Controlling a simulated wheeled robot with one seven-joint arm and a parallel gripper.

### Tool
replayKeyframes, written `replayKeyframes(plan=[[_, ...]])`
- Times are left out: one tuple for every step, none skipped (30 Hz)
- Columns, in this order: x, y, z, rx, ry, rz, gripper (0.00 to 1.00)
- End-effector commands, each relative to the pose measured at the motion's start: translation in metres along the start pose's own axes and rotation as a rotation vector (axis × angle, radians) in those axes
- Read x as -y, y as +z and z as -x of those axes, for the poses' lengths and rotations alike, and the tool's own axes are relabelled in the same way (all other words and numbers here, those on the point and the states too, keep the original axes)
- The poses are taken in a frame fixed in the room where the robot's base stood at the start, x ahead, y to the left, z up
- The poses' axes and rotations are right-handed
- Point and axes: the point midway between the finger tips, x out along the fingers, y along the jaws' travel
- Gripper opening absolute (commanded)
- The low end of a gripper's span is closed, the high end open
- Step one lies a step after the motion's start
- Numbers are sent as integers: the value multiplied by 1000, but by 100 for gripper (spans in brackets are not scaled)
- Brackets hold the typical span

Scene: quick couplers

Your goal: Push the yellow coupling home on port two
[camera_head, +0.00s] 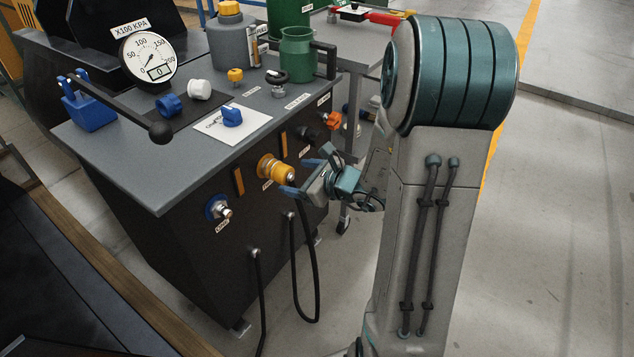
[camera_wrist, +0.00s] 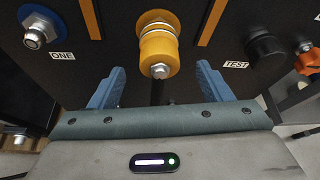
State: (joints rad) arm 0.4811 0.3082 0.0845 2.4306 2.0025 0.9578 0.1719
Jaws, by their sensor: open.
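The yellow coupling (camera_head: 282,173) sits on the front panel of the dark cabinet, at the port between the one labelled ONE and the one labelled TEST. It also shows in the wrist view (camera_wrist: 159,52), with a silver tip facing me and a pale ringed band behind its front part. I cannot tell how fully it is seated. My gripper (camera_head: 308,178) is open in front of the panel, close to the coupling. In the wrist view its two blue fingers (camera_wrist: 158,88) stand apart to the left and right, below the coupling, with nothing between them.
Port ONE (camera_head: 219,208) with a blue ring is left of the coupling. A black TEST knob (camera_wrist: 265,47) and an orange fitting (camera_head: 332,121) are to the right. Black hoses (camera_head: 293,260) hang below. The cabinet top (camera_head: 190,150) holds a gauge, fittings and a mug.

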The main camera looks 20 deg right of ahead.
Motion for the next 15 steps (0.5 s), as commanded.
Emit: replayKeyframes(plan=[[-1, -2, -11, 1, 4, 1, 72], [-1, -2, -16, 1, 3, 0, 72], [-1, -2, -22, 0, 3, 1, 72], [-1, -1, -27, 1, 3, 0, 72], [-1, -1, -31, 1, 3, 0, 72], [-1, -1, -35, 1, 3, 1, 72], [-1, -1, -38, 0, 3, 2, 72], [0, -1, -41, 0, 2, 2, 72], [0, -1, -44, 0, 1, 2, 72], [0, 0, -46, 0, 1, 2, 72], [0, 0, -47, 0, 2, 2, 72], [0, 0, -49, 0, 2, 1, 72], [0, 0, -50, 0, 2, 1, 72], [0, 0, -50, 0, 1, 1, 72], [0, 0, -50, 0, 1, 1, 72]])
